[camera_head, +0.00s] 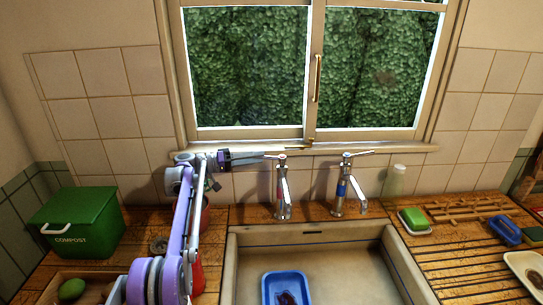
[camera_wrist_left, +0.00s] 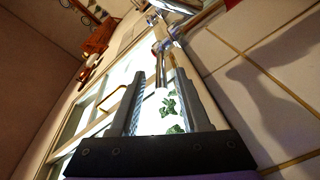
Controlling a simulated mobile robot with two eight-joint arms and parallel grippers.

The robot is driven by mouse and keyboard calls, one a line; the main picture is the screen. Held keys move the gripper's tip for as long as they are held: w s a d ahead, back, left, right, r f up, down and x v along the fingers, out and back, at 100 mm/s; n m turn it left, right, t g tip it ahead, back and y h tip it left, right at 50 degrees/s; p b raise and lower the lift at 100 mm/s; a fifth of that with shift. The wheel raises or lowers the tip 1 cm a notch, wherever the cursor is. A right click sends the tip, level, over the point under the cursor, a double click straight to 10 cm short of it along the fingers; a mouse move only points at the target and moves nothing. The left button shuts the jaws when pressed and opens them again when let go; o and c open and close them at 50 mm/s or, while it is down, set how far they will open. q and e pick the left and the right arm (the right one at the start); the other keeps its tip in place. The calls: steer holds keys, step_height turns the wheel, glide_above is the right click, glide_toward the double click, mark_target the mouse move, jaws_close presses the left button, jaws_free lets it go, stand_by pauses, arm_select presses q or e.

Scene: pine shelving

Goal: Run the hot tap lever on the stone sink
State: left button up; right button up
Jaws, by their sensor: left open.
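Two chrome taps stand behind the stone sink (camera_head: 236,262). The left tap (camera_head: 282,195) has a reddish band, which I take for the hot one; its lever (camera_head: 276,156) points left at the top. The right tap (camera_head: 345,190) has a blue band and its lever points right. My left gripper (camera_head: 256,157) is level with the left tap's lever, with its fingers pointing right at the lever's end. In the left wrist view my open fingers (camera_wrist_left: 161,88) have a chrome lever (camera_wrist_left: 160,62) showing between them; I cannot tell whether they touch it. My right gripper is not in view.
A blue tub (camera_head: 285,288) sits in the sink. A green compost bin (camera_head: 80,222) stands at left. A glass (camera_head: 395,181) and a green sponge in a dish (camera_head: 414,219) are right of the taps. The window sill (camera_head: 380,149) runs close behind.

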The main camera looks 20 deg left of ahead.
mark_target(271, 158)
arm_select(q)
steer(key=x, duration=0.5)
steer(key=shift+w, duration=0.15)
jaws_close()
steer(key=shift+d+f, duration=0.2)
steer(key=shift+f, duration=0.05)
stand_by(1.0)
